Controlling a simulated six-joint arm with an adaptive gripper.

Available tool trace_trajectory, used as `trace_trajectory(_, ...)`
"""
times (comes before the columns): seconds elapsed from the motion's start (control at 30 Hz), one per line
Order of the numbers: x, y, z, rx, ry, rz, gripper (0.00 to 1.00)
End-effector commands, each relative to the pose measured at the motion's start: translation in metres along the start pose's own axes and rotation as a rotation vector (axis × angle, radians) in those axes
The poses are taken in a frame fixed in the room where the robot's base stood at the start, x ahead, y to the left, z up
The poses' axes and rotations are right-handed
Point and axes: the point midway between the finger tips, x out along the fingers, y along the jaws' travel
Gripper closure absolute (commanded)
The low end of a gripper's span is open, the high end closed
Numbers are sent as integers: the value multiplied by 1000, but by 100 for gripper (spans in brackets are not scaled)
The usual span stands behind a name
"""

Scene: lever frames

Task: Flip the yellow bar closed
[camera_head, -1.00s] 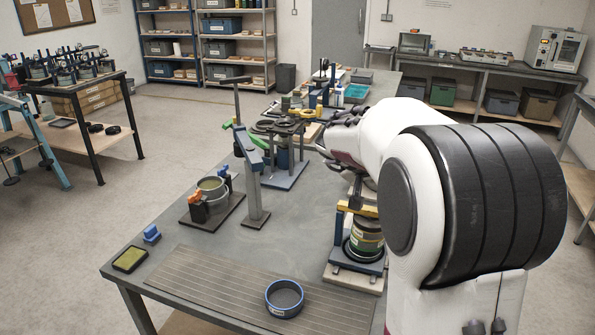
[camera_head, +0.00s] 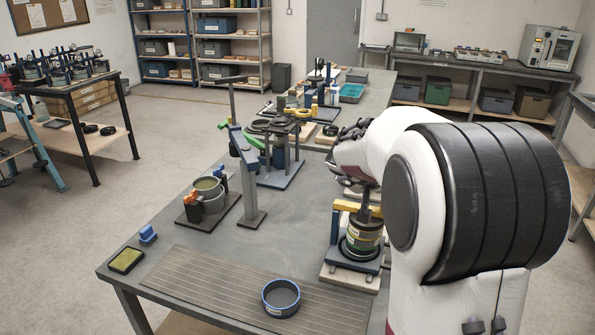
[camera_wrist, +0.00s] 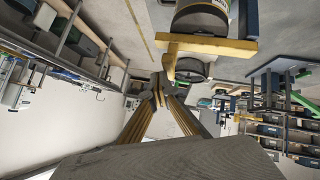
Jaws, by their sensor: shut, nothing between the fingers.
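The yellow bar (camera_head: 347,205) lies roughly level across the top of a blue-based fixture (camera_head: 338,240) that holds a green-labelled can (camera_head: 361,236). In the wrist view the bar (camera_wrist: 212,45) runs sideways with a bent end, and the can (camera_wrist: 200,20) shows beyond it. My gripper (camera_wrist: 158,88) is shut and empty, apart from the bar in the wrist picture. In the head view my dark gripper (camera_head: 350,145) is above and behind the fixture, partly hidden by my arm. I cannot tell whether the bar is fully down.
A grey upright lever stand (camera_head: 246,180) and a small clamp with a cup (camera_head: 208,200) stand to the left. A blue-rimmed ring (camera_head: 281,298) lies on the slatted mat (camera_head: 215,285) in front. More fixtures stand farther back.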

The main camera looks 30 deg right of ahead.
Motion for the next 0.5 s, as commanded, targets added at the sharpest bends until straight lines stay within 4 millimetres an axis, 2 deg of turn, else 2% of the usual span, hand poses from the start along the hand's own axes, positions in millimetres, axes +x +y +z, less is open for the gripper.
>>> trace_trajectory(0.03, 4, 2, 8, -3, -20, 8, 100)
trace_trajectory(0.23, 0, 4, 4, -1, -19, 8, 100)
trace_trajectory(0.5, -20, 12, -20, 2, -3, 3, 100)
